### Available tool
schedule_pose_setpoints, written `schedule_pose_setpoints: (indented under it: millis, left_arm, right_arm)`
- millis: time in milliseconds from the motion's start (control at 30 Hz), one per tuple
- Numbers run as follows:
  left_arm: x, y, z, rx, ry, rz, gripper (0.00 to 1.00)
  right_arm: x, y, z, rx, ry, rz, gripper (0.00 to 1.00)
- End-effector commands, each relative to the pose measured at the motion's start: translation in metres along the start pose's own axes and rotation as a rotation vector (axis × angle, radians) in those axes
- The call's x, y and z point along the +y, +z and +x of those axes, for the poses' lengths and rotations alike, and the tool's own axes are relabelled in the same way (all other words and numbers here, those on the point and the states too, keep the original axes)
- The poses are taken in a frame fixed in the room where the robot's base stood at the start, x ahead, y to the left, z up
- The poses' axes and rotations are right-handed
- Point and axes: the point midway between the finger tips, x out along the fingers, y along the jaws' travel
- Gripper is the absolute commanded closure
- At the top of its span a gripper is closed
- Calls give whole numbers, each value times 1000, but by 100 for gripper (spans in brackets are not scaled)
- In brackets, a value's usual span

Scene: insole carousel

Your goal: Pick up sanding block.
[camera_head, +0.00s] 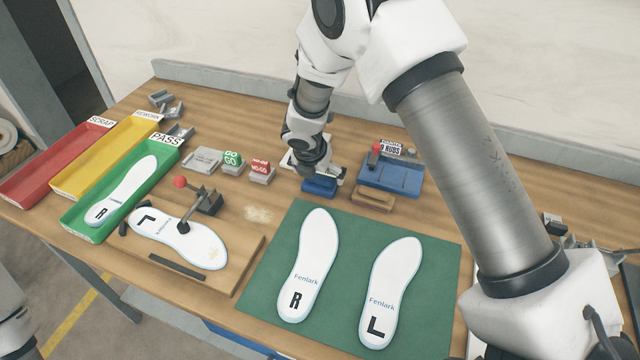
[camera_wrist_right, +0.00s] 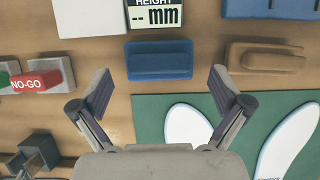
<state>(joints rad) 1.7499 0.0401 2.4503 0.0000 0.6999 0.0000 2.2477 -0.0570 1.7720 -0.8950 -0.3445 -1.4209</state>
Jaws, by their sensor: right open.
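A blue block (camera_head: 320,187) lies on the wooden table beyond the green mat. A tan block (camera_head: 373,198) with a raised top lies to its right. The pictures do not make clear which is the sanding block. In the right wrist view the blue block (camera_wrist_right: 160,60) sits ahead, centred between my fingers, and the tan block (camera_wrist_right: 264,58) is to the right. My right gripper (camera_wrist_right: 160,82) is open and empty, with its fingers spread wide. In the head view the right gripper (camera_head: 324,174) hangs close to the blue block and partly hides the height gauge behind. My left gripper is out of view.
A blue tray (camera_head: 393,180) stands behind the tan block. A green mat (camera_head: 343,250) holds two white insoles. A wooden fixture (camera_head: 218,281) with a red-knobbed clamp and an insole is at left. NO-GO (camera_head: 262,172) and GO blocks stand left of the gripper.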

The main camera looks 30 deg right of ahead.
Motion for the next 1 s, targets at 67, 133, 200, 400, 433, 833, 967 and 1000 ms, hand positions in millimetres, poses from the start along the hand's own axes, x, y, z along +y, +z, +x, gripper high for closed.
schedule_pose_setpoints:
  millis: [67,133,200,400,433,833,967,1000]
  left_arm:
    - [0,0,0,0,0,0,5]
    - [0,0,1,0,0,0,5]
    - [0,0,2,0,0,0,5]
    - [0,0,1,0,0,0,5]
    - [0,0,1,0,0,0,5]
    - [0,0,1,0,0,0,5]
    - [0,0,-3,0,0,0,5]
    - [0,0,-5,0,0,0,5]
  right_arm:
    - [0,-1,17,3,-2,0,0]
    - [1,0,26,2,0,1,0]
    - [1,0,30,1,0,1,0]
    - [1,0,30,0,0,1,7]
    - [1,0,30,0,0,1,18]
    - [1,1,29,0,0,1,58]
    - [1,8,14,-2,1,2,58]
    - [1,11,5,-2,2,3,58]
